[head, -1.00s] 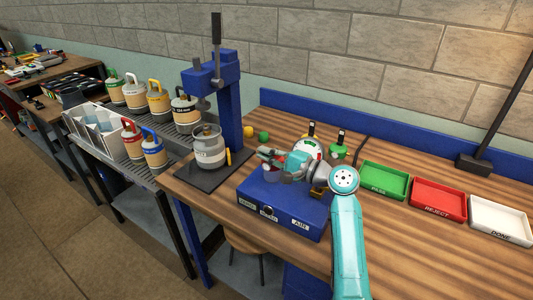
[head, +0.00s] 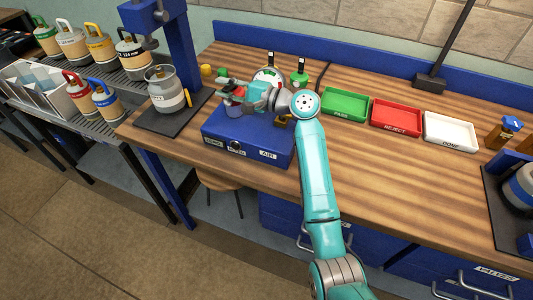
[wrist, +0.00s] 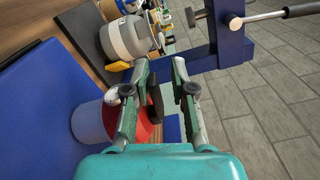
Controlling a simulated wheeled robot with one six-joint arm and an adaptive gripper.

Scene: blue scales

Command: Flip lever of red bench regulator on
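A red part (head: 238,93) with a greyish-purple cylinder (head: 233,110) below it stands on the blue box on the bench, partly behind my gripper (head: 228,92). It looks like the red regulator. In the wrist view its red top (wrist: 142,128) lies beside and behind the left finger, and the cylinder (wrist: 88,122) is to the left. My gripper (wrist: 166,68) is open, with a clear gap between the fingertips and nothing held there. I cannot make out the lever; fingers hide part of the red top. Whether a finger touches it is unclear.
The blue box (head: 250,143) has an AIR label. A dial gauge (head: 266,77) and a green fitting (head: 299,78) stand behind my gripper. Green, red and white trays (head: 346,104) lie right; the front bench is clear.

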